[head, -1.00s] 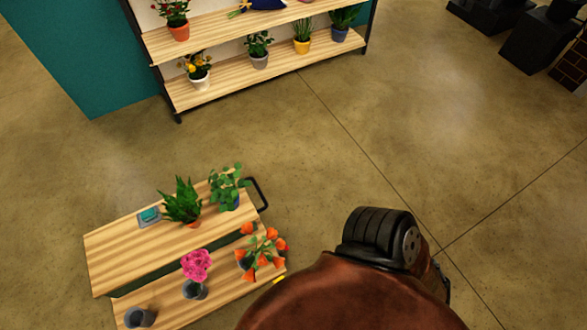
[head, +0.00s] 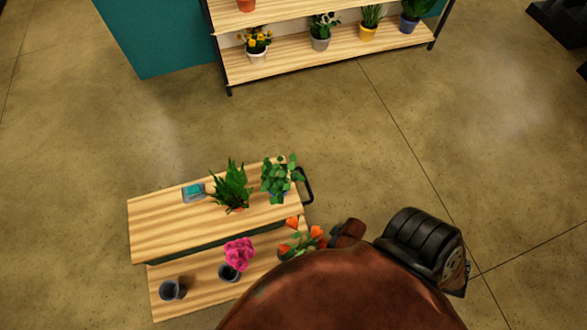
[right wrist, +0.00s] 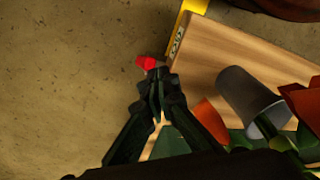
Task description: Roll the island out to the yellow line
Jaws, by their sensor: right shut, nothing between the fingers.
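The island (head: 160,230) is a low two-level wooden cart with a dark handle (head: 308,186) at its right end. It stands on the concrete floor at lower left in the head view. My right gripper (right wrist: 158,82) is shut and empty in the right wrist view, beside a corner of a wooden board (right wrist: 225,55). A small red part (right wrist: 147,62) shows just beyond its fingertips; I cannot tell whether they touch. A yellow strip (right wrist: 188,15) runs along the board's edge there. No yellow floor line is clear. My brown arm hides the right gripper in the head view.
The island carries leafy plants (head: 232,187), pink flowers (head: 239,254), orange flowers (head: 302,240), a grey cup (head: 172,290) and a small teal-topped device (head: 194,191). A plant shelf (head: 300,62) and teal wall (head: 160,38) stand at the back. Floor between is clear.

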